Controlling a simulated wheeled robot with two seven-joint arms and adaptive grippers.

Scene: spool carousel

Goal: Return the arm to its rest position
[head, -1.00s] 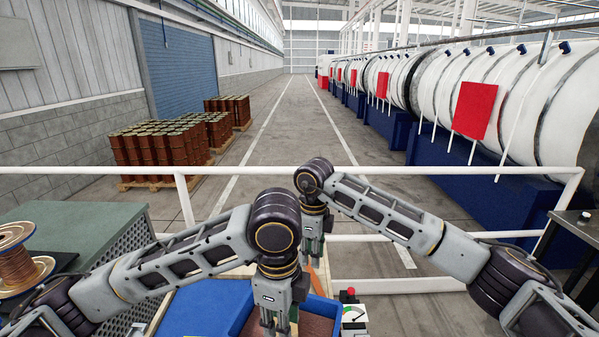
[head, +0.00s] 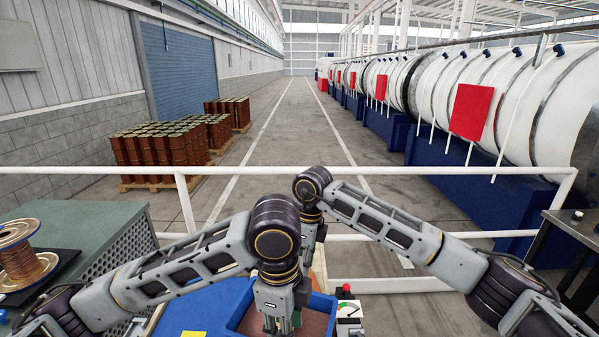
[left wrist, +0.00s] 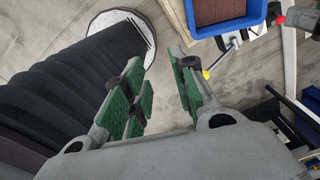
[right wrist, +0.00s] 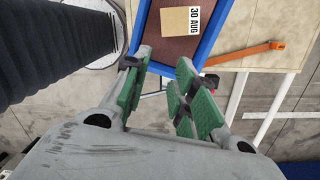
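My left gripper (head: 283,320) hangs down above the blue bin (head: 234,320) in the head view. In the left wrist view its green-padded fingers (left wrist: 160,85) stand apart with nothing between them. My right gripper (head: 309,245) hangs farther forward, partly hidden behind the left arm. In the right wrist view its fingers (right wrist: 163,88) are also apart and empty. Both arms are bent inward, with the wrists close together in front of me. The bin has a brown inside and shows in both wrist views; a tan card (right wrist: 180,22) reading "30 AUG" lies in it in the right wrist view.
A box with a red button (head: 347,290) is right of the bin. A white railing (head: 450,172) crosses ahead. A dark table (head: 578,222) stands at the right.

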